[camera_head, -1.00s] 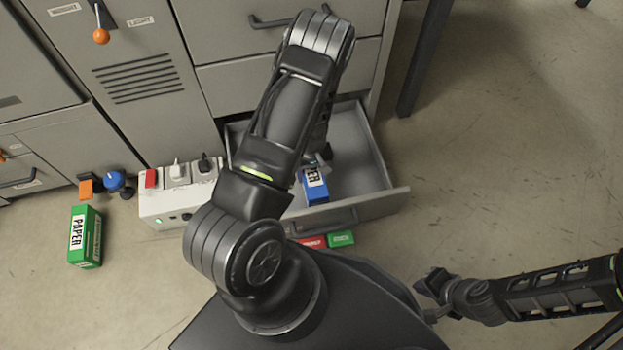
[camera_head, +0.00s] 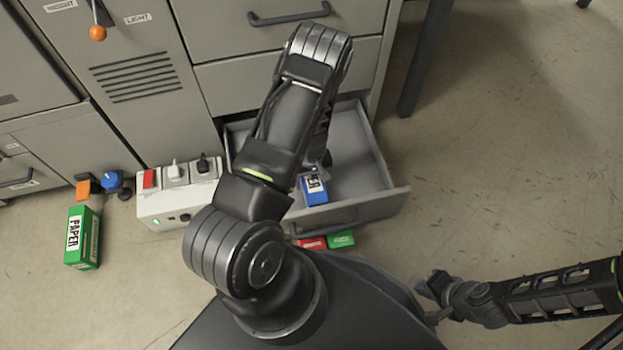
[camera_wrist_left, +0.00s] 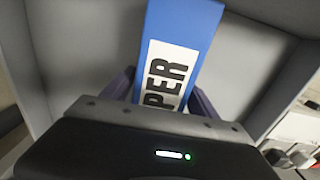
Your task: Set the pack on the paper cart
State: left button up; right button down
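A blue paper pack (camera_head: 314,190) with a white label is inside the open lower drawer (camera_head: 365,165). In the left wrist view the blue pack (camera_wrist_left: 181,28) runs between the two dark fingers of my left gripper (camera_wrist_left: 163,88). The fingers lie close along its sides; whether they press on it I cannot tell. In the head view my left arm hides most of that gripper. My right gripper (camera_head: 432,287) is off to the right above the floor, small and dark, and its opening is unclear. I see no paper cart in either view.
A green paper pack (camera_head: 82,238) stands on the floor at left. A white switch box (camera_head: 160,207) stands beside the drawer. Red (camera_head: 311,244) and green (camera_head: 341,239) blocks show below the drawer front.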

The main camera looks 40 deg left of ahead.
pick_arm(q)
jog(key=shift+o, duration=0.6)
jog(key=shift+r, duration=0.2)
notch_tip(320, 180, up, 12)
jog(key=p, duration=0.4)
jog(key=shift+f+p, duration=0.1)
jog(key=shift+p, duration=0.25)
